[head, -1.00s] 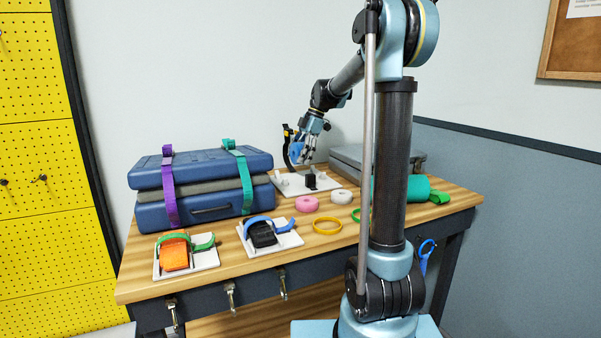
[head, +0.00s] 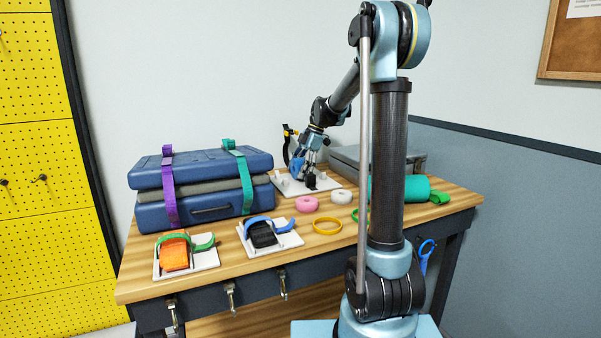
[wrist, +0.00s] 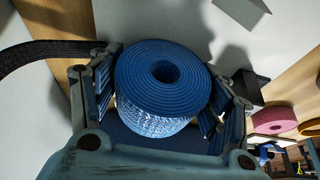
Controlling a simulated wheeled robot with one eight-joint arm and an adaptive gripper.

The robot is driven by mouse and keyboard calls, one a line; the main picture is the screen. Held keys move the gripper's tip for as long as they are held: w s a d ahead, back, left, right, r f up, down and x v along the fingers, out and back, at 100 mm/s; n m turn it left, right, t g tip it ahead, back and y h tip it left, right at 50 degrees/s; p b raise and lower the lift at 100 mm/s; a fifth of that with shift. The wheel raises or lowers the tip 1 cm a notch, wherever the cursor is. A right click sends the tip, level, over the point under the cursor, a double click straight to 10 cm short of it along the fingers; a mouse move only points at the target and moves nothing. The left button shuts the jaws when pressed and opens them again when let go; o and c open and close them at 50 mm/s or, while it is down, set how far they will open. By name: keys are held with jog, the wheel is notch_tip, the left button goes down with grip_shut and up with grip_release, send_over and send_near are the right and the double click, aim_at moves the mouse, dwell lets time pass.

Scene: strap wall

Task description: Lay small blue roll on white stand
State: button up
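The small blue roll (wrist: 155,85) is a coiled strap with a dark centre hole. It sits between the fingers of my gripper (wrist: 163,100), which bear on both its sides in the wrist view. In the head view the roll (head: 296,166) and my gripper (head: 303,168) are low over the white stand (head: 326,184) at the back of the bench. The stand's pale surface (wrist: 200,18) fills the wrist view behind the roll. I cannot tell whether the roll touches the stand.
A black block (head: 310,182) is on the stand, near my gripper. A black strap (head: 286,150) rises behind. Pink (head: 306,204) and white (head: 342,197) rolls lie in front. Strapped blue cases (head: 200,190) stand left, a grey case (head: 385,157) right.

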jog(key=shift+o, duration=0.2)
jog(key=shift+r, duration=0.1)
jog(key=v, duration=1.2)
